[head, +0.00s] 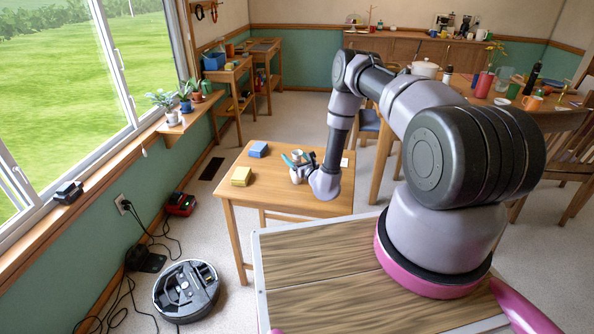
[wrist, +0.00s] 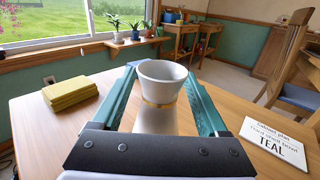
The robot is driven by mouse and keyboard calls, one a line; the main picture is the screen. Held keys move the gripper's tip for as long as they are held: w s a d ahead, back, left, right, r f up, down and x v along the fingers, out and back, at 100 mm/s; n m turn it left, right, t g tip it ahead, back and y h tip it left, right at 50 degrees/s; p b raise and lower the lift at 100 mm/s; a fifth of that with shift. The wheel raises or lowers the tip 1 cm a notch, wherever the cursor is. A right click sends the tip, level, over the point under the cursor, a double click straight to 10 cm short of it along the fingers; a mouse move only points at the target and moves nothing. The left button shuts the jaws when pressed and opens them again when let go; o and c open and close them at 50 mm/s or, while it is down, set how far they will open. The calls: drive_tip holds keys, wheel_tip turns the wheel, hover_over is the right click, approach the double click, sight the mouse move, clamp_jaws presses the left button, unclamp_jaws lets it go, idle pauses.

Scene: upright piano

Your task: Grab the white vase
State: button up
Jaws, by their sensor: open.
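The white vase (wrist: 160,90) stands upright on the small wooden table, with a flared rim and a thin gold band around its narrow middle. In the wrist view it is between the two teal fingers of my gripper (wrist: 161,88), which are open with a finger on each side. Its lower part is hidden behind my gripper's dark front. I cannot tell whether either finger touches it. In the head view my gripper (head: 294,158) is low over the table, and the vase (head: 297,154) shows small and partly hidden there.
A window sill with potted plants (head: 185,103) is at the left. A robot vacuum (head: 187,290) is on the floor.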

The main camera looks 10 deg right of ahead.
drive_tip(key=shift+w+a, duration=0.2)
drive_tip(key=shift+w, duration=0.25)
drive_tip(key=shift+c, duration=0.4)
clamp_jaws()
